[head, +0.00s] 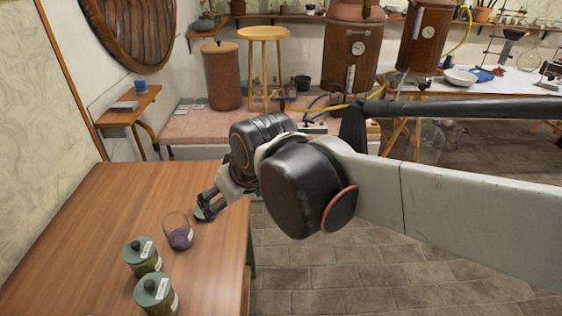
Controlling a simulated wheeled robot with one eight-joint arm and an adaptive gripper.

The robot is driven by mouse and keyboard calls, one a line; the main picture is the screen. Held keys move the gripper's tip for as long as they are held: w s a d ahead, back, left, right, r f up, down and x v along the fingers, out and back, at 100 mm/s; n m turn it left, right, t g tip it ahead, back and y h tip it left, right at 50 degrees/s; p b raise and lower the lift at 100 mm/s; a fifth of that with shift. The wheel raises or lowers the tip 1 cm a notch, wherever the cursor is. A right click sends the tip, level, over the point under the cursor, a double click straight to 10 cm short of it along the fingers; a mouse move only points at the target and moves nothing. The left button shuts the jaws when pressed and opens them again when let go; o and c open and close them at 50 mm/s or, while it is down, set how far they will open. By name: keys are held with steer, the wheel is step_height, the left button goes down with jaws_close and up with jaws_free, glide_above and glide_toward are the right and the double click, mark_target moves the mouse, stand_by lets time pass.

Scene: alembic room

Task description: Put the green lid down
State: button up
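The green lid (200,213) shows as a small dark green piece at my fingertips, near the right edge of the wooden table. My gripper (205,206) reaches in from the right, with its fingers close around the lid. The fingers hide much of the lid, and I cannot tell whether its underside touches the table. An open glass jar (178,234) with purple contents stands just left of and nearer than my gripper. Two jars with green lids, one farther (142,257) and one nearer (156,294), stand toward the front of the table.
The wooden table (90,225) is clear on its left and far parts. Its right edge lies close beside my gripper, with tiled floor (330,272) beyond. A small wall shelf (130,108) with a blue cup (141,86) is behind it. A stool (264,35) stands farther back.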

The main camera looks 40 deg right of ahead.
steer(key=s, duration=0.6)
steer(key=shift+s+f+m+t, duration=0.3)
steer(key=shift+s+f+t, duration=0.05)
steer(key=shift+f+t, duration=0.05)
